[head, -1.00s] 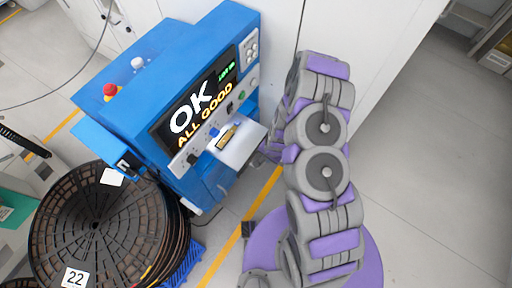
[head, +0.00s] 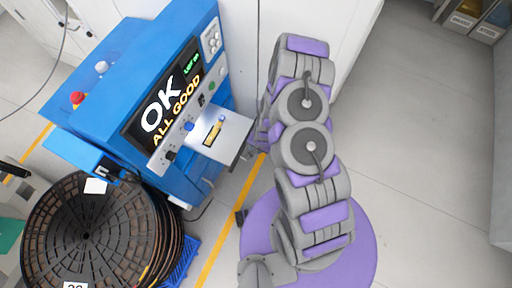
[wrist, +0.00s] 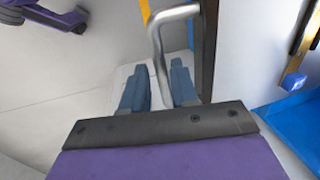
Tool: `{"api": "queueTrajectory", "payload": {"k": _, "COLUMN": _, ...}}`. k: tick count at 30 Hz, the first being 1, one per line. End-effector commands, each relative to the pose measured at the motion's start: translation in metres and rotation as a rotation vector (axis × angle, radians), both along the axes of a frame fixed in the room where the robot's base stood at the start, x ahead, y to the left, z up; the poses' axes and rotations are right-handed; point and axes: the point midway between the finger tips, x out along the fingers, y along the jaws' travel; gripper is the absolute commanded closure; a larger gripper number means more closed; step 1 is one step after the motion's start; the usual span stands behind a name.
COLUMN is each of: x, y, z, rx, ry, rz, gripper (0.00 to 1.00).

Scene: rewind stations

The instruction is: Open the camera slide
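The camera slide (head: 233,128) is a pale flat plate with a brass-coloured piece on it. It sticks out from the front of the blue station (head: 100,75) in the head view. In the wrist view, its pale surface (wrist: 250,45) is at the right, with a dark edge. A bent metal handle (wrist: 162,50) stands at that edge. My gripper (wrist: 159,85) is open, with one blue-grey finger on each side of the handle's lower end. I cannot tell whether either finger touches it. In the head view my arm hides the gripper and handle.
The station's screen (head: 165,105) reads "OK ALL GOOD". A stack of dark reels (head: 85,235) stands at the lower left. White cabinets (head: 345,30) are behind the station and arm. Open grey floor (head: 430,130) lies to the right.

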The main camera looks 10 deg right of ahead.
Motion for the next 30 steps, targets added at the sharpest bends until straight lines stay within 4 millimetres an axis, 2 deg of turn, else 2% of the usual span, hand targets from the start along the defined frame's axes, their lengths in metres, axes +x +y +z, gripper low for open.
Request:
{"api": "queueTrajectory", "payload": {"k": 1, "x": 0.000, "y": 0.000, "z": 0.000, "rx": 0.001, "ry": 0.001, "rz": 0.000, "gripper": 0.66}}
{"api": "queueTrajectory", "payload": {"k": 3, "x": 0.000, "y": 0.000, "z": 0.000, "rx": 0.000, "ry": 0.001, "rz": 0.000, "gripper": 0.60}}
{"api": "queueTrajectory", "payload": {"k": 10, "x": -0.001, "y": 0.000, "z": 0.000, "rx": 0.000, "ry": 0.002, "rz": 0.000, "gripper": 0.60}}
{"api": "queueTrajectory", "payload": {"k": 14, "x": -0.002, "y": 0.000, "z": 0.007, "rx": 0.001, "ry": 0.003, "rz": 0.000, "gripper": 0.60}}
{"api": "queueTrajectory", "payload": {"k": 30, "x": -0.011, "y": -0.015, "z": 0.095, "rx": 0.000, "ry": 0.002, "rz": 0.000, "gripper": 0.60}}
